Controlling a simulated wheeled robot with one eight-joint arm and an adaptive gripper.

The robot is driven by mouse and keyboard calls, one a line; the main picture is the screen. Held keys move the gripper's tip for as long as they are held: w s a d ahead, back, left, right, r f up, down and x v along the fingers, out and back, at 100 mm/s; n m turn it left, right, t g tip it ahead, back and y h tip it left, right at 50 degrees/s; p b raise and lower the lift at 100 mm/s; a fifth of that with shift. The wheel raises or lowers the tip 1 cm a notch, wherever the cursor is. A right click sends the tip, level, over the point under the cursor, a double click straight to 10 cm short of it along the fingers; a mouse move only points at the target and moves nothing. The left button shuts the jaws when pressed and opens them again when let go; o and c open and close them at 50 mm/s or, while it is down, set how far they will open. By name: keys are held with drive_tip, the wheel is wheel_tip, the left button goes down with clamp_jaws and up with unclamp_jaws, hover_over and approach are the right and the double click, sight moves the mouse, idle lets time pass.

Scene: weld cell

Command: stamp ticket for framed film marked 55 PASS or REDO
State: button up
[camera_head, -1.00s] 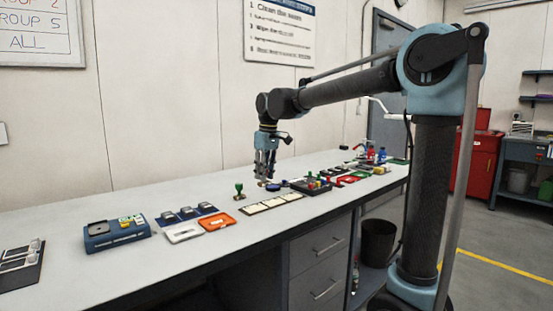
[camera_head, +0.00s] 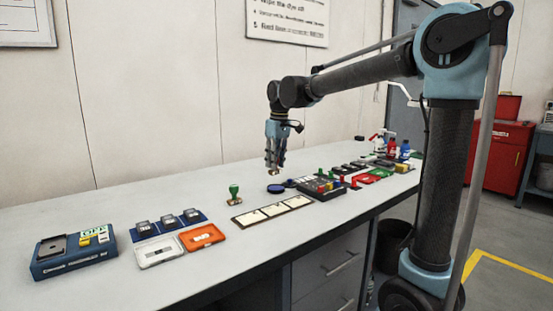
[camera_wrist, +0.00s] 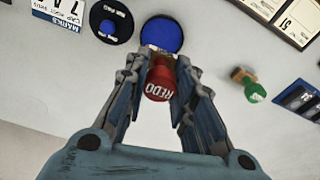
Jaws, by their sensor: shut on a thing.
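My gripper (camera_wrist: 160,62) is shut on a red-handled stamp (camera_wrist: 158,84) whose handle reads REDO. In the wrist view its base end overlaps the edge of a round blue ink pad (camera_wrist: 162,33). In the head view my gripper (camera_head: 273,168) is just above the ink pad (camera_head: 276,188); a small gap shows. A green-handled stamp (camera_head: 234,194) stands on the table to the left; it also shows in the wrist view (camera_wrist: 253,91). A strip of pale tickets (camera_head: 272,213) lies in front; one card at the wrist view's upper right reads 51. No 55 is legible.
Dark framed films stand on a blue tray (camera_head: 146,229). A white tray (camera_head: 159,262) and an orange tray (camera_head: 203,244) lie in front. A blue device (camera_head: 73,262) is at far left. A dark box with coloured parts (camera_head: 321,190) stands right of the pad. Bare table lies behind.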

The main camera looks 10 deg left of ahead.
sight(276, 173)
drive_tip(key=shift+d+f, duration=0.15)
drive_tip(key=shift+f, duration=2.2)
drive_tip(key=shift+f, duration=0.5)
idle(0.5)
drive_tip(key=shift+r, duration=0.1)
drive_tip(key=shift+r, duration=3.45)
drive_tip(key=shift+w, duration=0.1)
